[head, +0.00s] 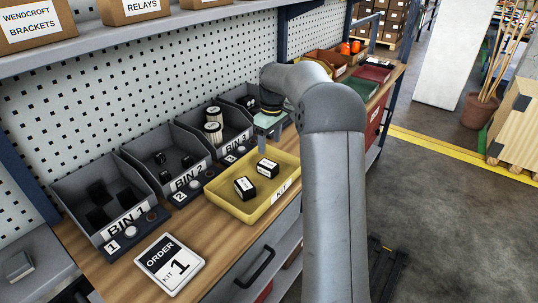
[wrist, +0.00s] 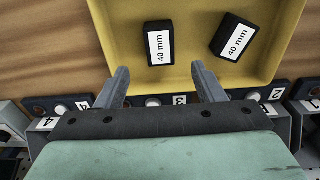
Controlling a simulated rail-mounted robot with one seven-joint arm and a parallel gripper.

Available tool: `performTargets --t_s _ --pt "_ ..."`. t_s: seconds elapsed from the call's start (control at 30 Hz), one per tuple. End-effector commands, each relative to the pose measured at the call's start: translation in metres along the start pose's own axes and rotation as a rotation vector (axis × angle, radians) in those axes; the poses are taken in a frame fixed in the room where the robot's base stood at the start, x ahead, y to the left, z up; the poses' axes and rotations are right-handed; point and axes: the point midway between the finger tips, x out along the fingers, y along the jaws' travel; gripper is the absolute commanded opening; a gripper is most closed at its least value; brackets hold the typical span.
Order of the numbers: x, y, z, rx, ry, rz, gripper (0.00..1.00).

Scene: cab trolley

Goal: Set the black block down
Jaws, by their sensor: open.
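Two black blocks with white 40 mm labels lie apart in the yellow kit tray (head: 227,205). In the head view, one block (head: 245,187) is left of the other block (head: 267,167). The wrist view shows the first block (wrist: 235,37) tilted at the right and the second block (wrist: 159,43) near the middle, both on the tray floor (wrist: 195,25). My gripper (wrist: 160,70) is open, with nothing between its fingers. Its fingertips are over the tray edge, with the second block beyond them. In the head view my arm partly hides the gripper (head: 263,142).
Bin 1 (head: 73,212), bin 2 (head: 150,150) and bin 3 (head: 191,122) stand along the pegboard behind the tray, holding small parts. Another grey bin is partly hidden behind my arm.

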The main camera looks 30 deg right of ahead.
Motion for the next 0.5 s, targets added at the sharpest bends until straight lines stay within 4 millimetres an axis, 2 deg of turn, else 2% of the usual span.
performTargets --t_s 0.1,0.33,0.43,0.5 --pt "-0.013 0.0 0.0 -0.001 0.001 0.001 0.62" --pt "-0.021 -0.004 0.0 0.0 -0.002 0.001 0.62" --pt "-0.029 -0.028 0.002 0.012 -0.01 0.01 0.62" --pt "-0.038 -0.059 0.009 0.035 -0.021 0.021 0.62"
